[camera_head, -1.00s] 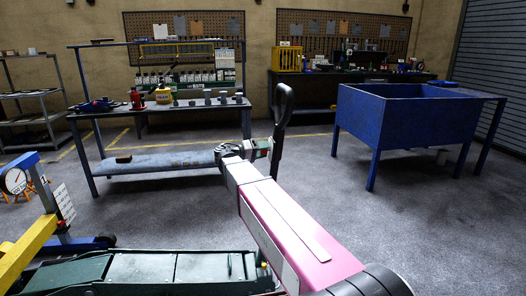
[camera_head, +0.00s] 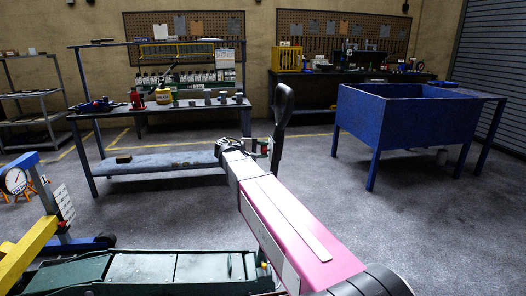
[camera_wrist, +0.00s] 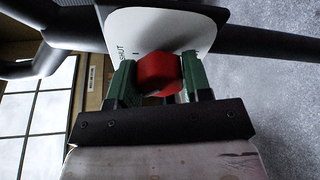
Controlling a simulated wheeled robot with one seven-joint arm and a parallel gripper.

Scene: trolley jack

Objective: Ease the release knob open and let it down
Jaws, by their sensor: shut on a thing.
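The trolley jack's dark green body (camera_head: 150,268) lies along the bottom of the head view. Its black handle (camera_head: 283,110) stands nearly upright at the middle. The red release knob (camera_wrist: 160,73) is in the wrist view, in front of a white plate (camera_wrist: 120,40) marked "SHUT". My gripper (camera_wrist: 158,82) is shut on the knob, with a green finger on each side of it. In the head view my gripper is at the handle, and the knob is mostly hidden there by my pink arm.
A workbench (camera_head: 160,110) with bottles and tools stands behind, at the left. A blue tank on legs (camera_head: 405,115) is at the right. A yellow and blue frame (camera_head: 35,245) stands at the lower left. The floor between is clear.

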